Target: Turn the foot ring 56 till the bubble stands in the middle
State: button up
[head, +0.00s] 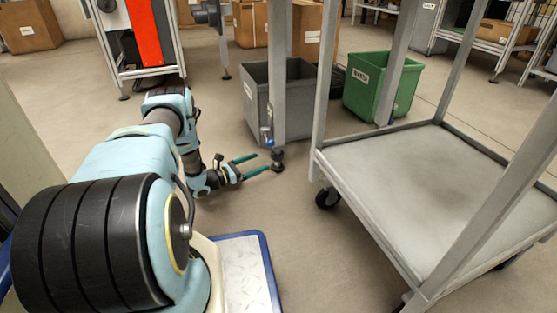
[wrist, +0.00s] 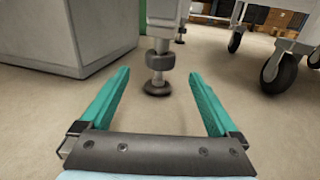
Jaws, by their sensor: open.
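The foot ring 56 appears to be the dark collar (wrist: 160,60) on a levelling foot under a grey post (wrist: 162,12). Its round pad (wrist: 157,89) stands on the floor. In the head view the foot (head: 278,158) sits at the bottom of the post (head: 279,75). My gripper (head: 262,162) is low over the floor, left of the foot, its green fingers apart and pointing at it. In the wrist view the ring lies ahead, between the lines of the fingers, with nothing gripped. A small fitting (head: 267,136) with blue is on the post; no bubble can be made out, nor any number on the ring.
A grey bin (head: 257,100) stands close behind the post, and a green bin (head: 370,92) stands further right. A wheeled cart (head: 345,190) is at the right, its caster (head: 327,198) near the foot. The floor (head: 275,215) in front is clear.

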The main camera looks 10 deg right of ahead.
aim_at(278, 154)
jog(key=b+x, duration=0.4)
jog(key=x, duration=0.4)
jog(key=shift+w+d+f, duration=0.1)
jog(key=shift+d+f, duration=0.1)
jog(key=shift+d, duration=0.1)
jog(key=shift+w+d+r, duration=0.2)
jog(key=shift+d, duration=0.35)
jog(key=shift+c, duration=0.4)
jog(key=c, duration=1.3)
